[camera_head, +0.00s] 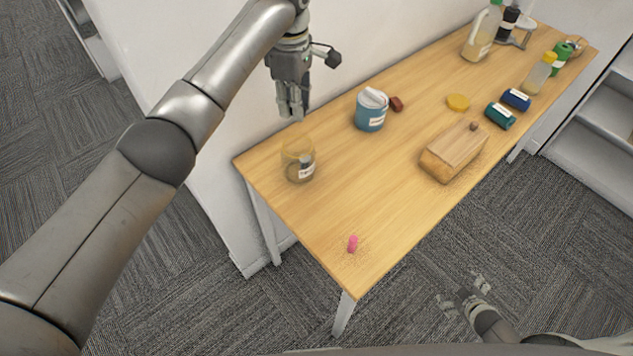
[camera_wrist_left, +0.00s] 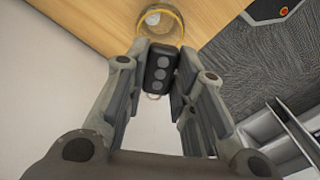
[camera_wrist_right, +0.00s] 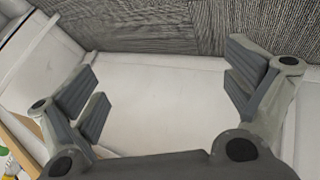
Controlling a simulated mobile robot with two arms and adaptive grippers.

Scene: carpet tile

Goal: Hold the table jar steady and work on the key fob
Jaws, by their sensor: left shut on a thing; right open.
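The table jar (camera_head: 298,162), see-through with a yellowish rim and a pale label, stands upright near the left end of the table. Its rim also shows at the top of the left wrist view (camera_wrist_left: 176,13). My left gripper (camera_head: 291,114) points down above and slightly left of the jar, apart from it. It is shut on the key fob (camera_wrist_left: 158,70), a black fob with grey round buttons and a small ring. The fob is hard to make out in the head view. My right gripper (camera_head: 463,296) is open and empty, beyond the table's front edge, away from the jar.
A blue tub (camera_head: 370,112) stands right of the jar, beside a dark red block (camera_head: 397,104). A yellow disc (camera_head: 458,102), a wooden-topped box (camera_head: 453,155) and several bottles and cans lie further right. A pink piece (camera_head: 352,244) lies near the front-left corner.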

